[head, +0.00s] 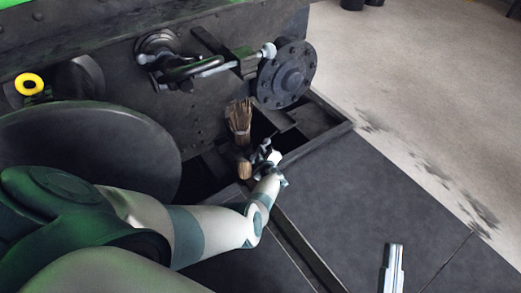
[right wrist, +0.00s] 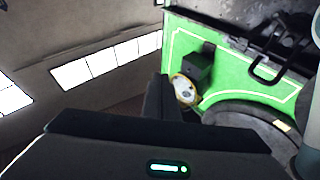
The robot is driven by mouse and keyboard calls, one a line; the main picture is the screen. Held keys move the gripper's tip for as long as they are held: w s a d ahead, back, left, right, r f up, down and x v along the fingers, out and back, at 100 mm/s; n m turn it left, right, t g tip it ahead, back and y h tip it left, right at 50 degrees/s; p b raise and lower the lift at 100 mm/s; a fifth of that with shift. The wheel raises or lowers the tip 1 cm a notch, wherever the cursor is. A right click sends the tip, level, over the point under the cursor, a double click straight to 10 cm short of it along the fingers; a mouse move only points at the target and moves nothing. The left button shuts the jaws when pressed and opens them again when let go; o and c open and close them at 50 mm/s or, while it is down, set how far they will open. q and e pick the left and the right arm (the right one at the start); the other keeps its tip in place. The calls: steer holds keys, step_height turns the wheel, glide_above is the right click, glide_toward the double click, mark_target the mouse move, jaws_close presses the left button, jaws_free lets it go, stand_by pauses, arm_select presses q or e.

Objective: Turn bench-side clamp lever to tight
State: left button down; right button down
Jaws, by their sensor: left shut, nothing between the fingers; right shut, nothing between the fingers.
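A dark bar with a pale ball knob (head: 268,50) stands out from the dark tram end, above a bolted round flange (head: 286,75). A looped dark handle with a silvery rod (head: 195,68) is left of it. I cannot tell which part is the clamp lever. My left gripper (head: 273,157) is small and partly unclear; it is shut and empty over the dark tray, below the flange and apart from the knob. My right gripper (right wrist: 162,98) is shut and empty in the right wrist view, in front of the green tram side (right wrist: 235,65).
A bristle brush (head: 240,120) stands in the dark tray (head: 318,138), close to my left gripper. A large round buffer (head: 90,150) and a yellow ring (head: 29,84) are at left. A silvery bar (head: 393,268) is at lower right. The pale floor (head: 430,80) is largely clear.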

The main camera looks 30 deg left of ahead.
arm_select(q)
steer(key=shift+w, duration=0.1)
steer(key=shift+r, duration=0.1)
arm_select(e)
steer(key=shift+r, duration=0.3)
arm_select(q)
steer(key=shift+w+a, duration=0.1)
